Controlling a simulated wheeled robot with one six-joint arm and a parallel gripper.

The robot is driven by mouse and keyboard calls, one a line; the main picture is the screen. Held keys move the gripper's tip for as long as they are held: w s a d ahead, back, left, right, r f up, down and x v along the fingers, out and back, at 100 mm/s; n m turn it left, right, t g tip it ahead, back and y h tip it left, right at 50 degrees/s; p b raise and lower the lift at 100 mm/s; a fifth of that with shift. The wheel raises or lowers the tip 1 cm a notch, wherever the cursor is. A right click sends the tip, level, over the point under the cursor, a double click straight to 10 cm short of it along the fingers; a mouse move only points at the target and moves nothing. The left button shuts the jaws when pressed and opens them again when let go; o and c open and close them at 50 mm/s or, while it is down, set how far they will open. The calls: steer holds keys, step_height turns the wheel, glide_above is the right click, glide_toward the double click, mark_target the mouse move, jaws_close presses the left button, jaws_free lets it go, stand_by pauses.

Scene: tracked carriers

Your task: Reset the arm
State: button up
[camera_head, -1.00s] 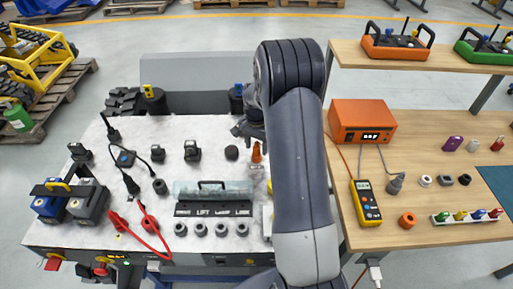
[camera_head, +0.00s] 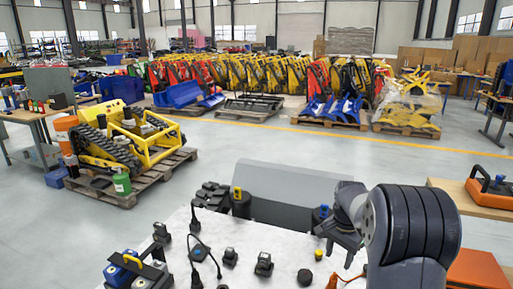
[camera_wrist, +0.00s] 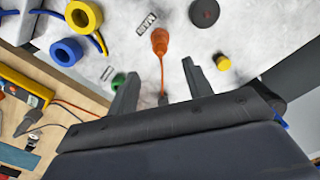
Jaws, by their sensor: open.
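My gripper (camera_head: 340,240) hangs from my dark arm above the far right part of the white worktop (camera_head: 215,270) in the head view. In the wrist view my gripper (camera_wrist: 158,75) is open, with its two grey fingers apart and nothing held between them.
A yellow tracked carrier (camera_head: 120,140) stands on a pallet at left. Open floor lies behind the worktop.

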mark_target(335, 273)
step_height(335, 273, down, 10)
steer(key=shift+f+p, duration=0.1)
steer(key=shift+p, duration=0.65)
steer(key=shift+f, duration=0.15)
step_height(335, 273, up, 10)
steer(key=shift+r+b, duration=0.1)
steer(key=shift+b, duration=0.65)
step_height(335, 273, down, 10)
steer(key=shift+f+p, duration=0.2)
steer(key=shift+p, duration=0.35)
step_height(335, 273, up, 3)
steer(key=p, duration=0.3)
steer(key=shift+r, duration=0.15)
steer(key=shift+s+p, duration=0.1)
steer(key=shift+p, duration=0.25)
steer(key=shift+r+p, duration=1.55)
steer(key=shift+r, duration=0.65)
